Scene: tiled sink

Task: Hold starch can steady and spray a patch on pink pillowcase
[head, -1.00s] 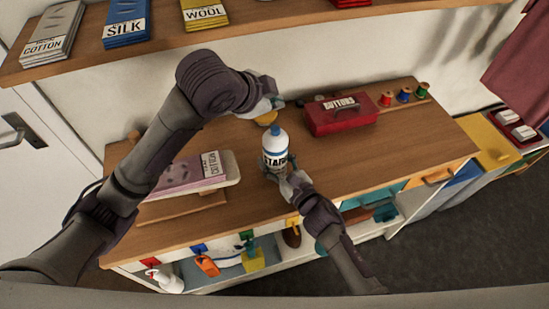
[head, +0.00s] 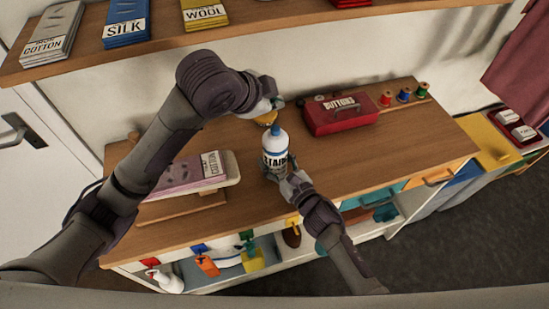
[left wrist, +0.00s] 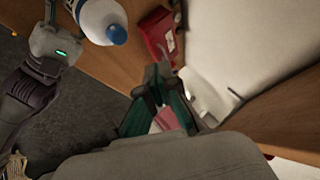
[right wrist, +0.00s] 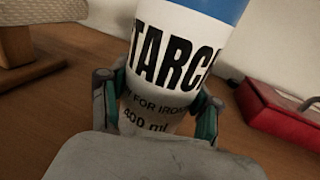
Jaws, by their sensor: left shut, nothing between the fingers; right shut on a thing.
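The starch can (head: 274,153) is a white bottle with a blue cap and black lettering, near the middle of the wooden tabletop. My right gripper (head: 275,176) is shut around its lower part; the right wrist view shows the fingers on both sides of the can (right wrist: 185,60). Its base is hidden, so I cannot tell whether it touches the top. My left gripper (head: 274,104) is shut and empty, just behind and above the cap, apart from it. The pink pillowcase (head: 180,176), with a cotton label, lies folded on a small pale board left of the can.
A red buttons box (head: 341,115) stands right of the can, with thread spools (head: 404,95) beyond it. A yellow round thing (head: 267,117) sits behind the cap, partly hidden. A shelf (head: 225,32) with folded cloths runs above. The tabletop's right part is clear.

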